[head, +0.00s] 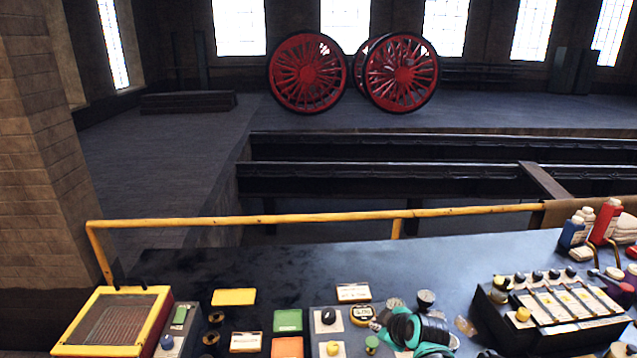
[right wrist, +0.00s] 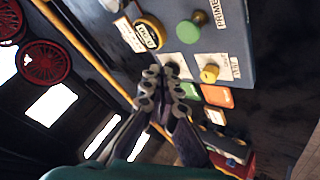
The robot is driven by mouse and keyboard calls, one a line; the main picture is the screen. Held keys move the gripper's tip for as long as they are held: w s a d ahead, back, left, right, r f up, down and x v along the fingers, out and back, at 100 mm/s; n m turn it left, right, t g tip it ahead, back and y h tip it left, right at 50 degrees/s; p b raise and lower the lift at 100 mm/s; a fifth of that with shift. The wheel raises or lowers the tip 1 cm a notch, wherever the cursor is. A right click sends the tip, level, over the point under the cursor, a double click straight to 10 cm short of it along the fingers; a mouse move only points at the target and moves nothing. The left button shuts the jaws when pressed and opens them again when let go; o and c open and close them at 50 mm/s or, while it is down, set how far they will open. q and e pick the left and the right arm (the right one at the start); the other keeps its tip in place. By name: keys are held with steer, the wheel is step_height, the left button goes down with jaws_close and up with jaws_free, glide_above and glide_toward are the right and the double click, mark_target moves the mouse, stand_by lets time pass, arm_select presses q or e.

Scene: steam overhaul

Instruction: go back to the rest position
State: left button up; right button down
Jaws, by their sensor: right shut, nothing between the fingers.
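My right gripper (head: 382,320) shows at the bottom of the head view, black and teal, over the front part of the dark bench (head: 440,270). In the right wrist view its two grey fingers (right wrist: 162,75) are close together with nothing between them. Beyond the fingertips lies a grey control panel with a black knob, a yellow knob (right wrist: 209,73) and a green knob (right wrist: 190,30). I cannot tell how far the fingertips are above the panel. My left gripper is not in view.
A yellow-framed box (head: 122,318) stands at the left of the bench. A rack with several switches (head: 555,300) and bottles (head: 605,222) stand at the right. A yellow rail (head: 300,218) runs along the back edge. Red wheels (head: 308,73) stand far behind a pit.

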arm_select(q)
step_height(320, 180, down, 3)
steer(key=b, duration=0.2)
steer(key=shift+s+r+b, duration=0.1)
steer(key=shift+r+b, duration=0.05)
steer(key=shift+b, duration=0.15)
arm_select(e)
steer(key=s+m+g+h, duration=0.1)
steer(key=s+m, duration=0.9)
steer(key=s, duration=1.3)
steer(key=shift+s+r+m+g+h, duration=0.15)
steer(key=shift+r+m+g+h, duration=0.05)
steer(key=shift+m+g+h, duration=0.25)
steer(key=shift+d, duration=0.1)
